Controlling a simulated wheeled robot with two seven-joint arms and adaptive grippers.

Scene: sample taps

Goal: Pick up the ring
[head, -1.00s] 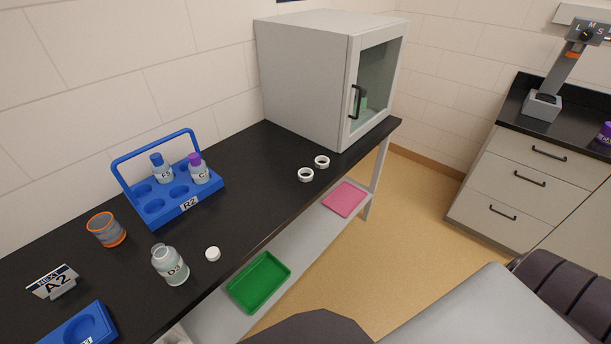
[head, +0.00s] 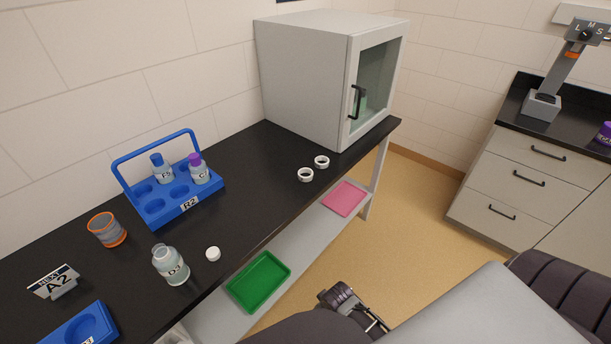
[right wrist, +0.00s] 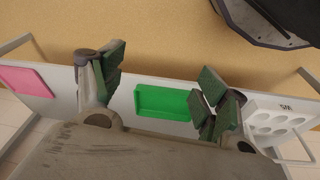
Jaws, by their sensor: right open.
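Two white rings lie on the black bench in the head view, a nearer one (head: 305,174) and a farther one (head: 322,161), close together in front of the grey cabinet. I cannot tell which one the task means. My right gripper (right wrist: 160,82) is open and empty in the right wrist view, its green-padded fingers spread. Part of my right arm's end (head: 350,305) shows low in the head view, apart from the bench and rings. The rings are not visible in the right wrist view. My left gripper is out of view.
A grey cabinet (head: 310,75) stands at the bench's far end. A blue rack (head: 185,207) with bottles, bottle D3 (head: 171,266), a white cap (head: 213,254) and an orange-rimmed cup (head: 107,230) stand nearer. Below are a green tray (head: 259,282) and a pink mat (head: 344,198).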

